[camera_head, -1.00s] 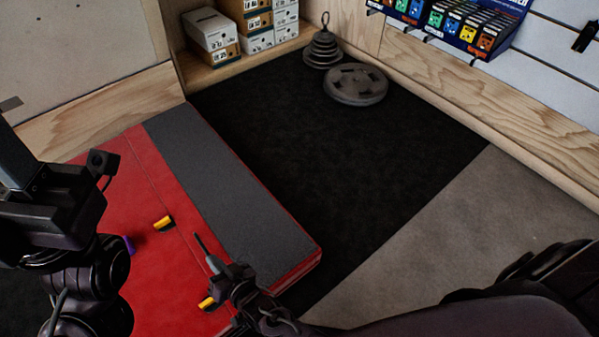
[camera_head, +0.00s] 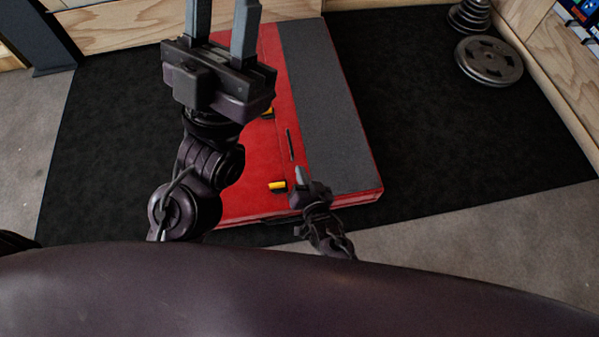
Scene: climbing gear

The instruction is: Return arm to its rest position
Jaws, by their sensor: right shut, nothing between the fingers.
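My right gripper (camera_head: 299,174) is small in the picture, with its fingers together and nothing between them. It shows over the near part of the red crash pad (camera_head: 251,206); whether it touches the pad I cannot tell. My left gripper (camera_head: 222,22) is large and close to the camera. Its two grey fingers point up and stand apart, with an empty gap between them and tips cut off by the top edge. The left arm hides part of the pad's left side.
Yellow-and-black pieces (camera_head: 278,186) and a thin dark strip (camera_head: 290,145) show on the pad, which has a grey band (camera_head: 320,90). Weight plates (camera_head: 489,61) lie at the upper right. Black matting (camera_head: 420,130) between is clear. A wooden ledge (camera_head: 575,110) borders the right.

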